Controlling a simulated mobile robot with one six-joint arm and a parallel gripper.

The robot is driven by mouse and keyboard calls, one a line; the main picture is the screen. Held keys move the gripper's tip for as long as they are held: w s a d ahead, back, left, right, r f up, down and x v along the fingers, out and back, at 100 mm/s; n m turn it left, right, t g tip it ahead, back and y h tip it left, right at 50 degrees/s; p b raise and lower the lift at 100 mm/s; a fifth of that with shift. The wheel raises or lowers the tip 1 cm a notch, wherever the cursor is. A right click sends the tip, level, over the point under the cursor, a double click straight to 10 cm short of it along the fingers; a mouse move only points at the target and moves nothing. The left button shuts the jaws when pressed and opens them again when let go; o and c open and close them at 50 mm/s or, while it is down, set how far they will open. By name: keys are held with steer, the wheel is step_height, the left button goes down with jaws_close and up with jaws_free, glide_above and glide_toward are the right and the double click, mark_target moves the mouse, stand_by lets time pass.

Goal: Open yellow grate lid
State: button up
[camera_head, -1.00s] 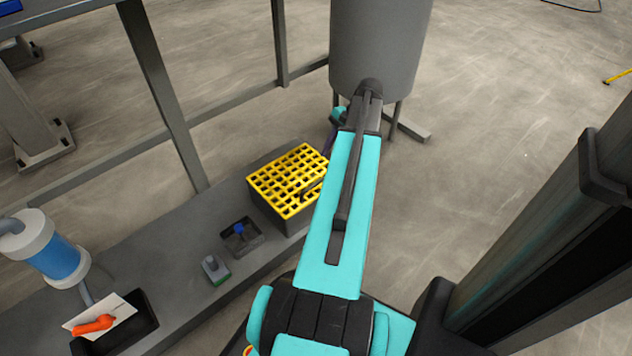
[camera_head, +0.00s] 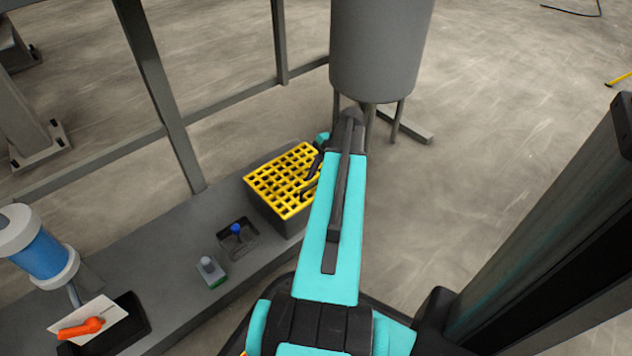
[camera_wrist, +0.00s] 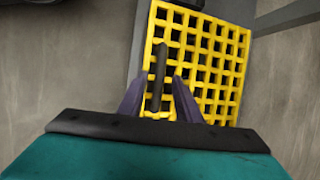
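The yellow grate lid (camera_head: 280,178) lies flat on top of a dark grey box (camera_head: 266,211) on the platform, left of my arm in the head view. It also fills the upper middle of the wrist view (camera_wrist: 210,70). A black bar handle (camera_wrist: 156,78) stands over the grate near its left side in the wrist view. My gripper (camera_wrist: 162,82) has its two purple fingers apart, one on each side of the handle, with gaps showing between. In the head view my arm partly hides the gripper and the lid's right edge.
A small dark tray with a blue-topped piece (camera_head: 236,230) and a grey-green block (camera_head: 211,272) sit on the platform (camera_head: 180,240) left of the box. A grey tank (camera_head: 380,50) on legs stands behind. Railing posts (camera_head: 160,90) rise along the far side.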

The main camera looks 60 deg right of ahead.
steer(key=shift+c, duration=0.3)
jaws_close()
steer(key=shift+a, duration=0.15)
steer(key=shift+w, duration=0.1)
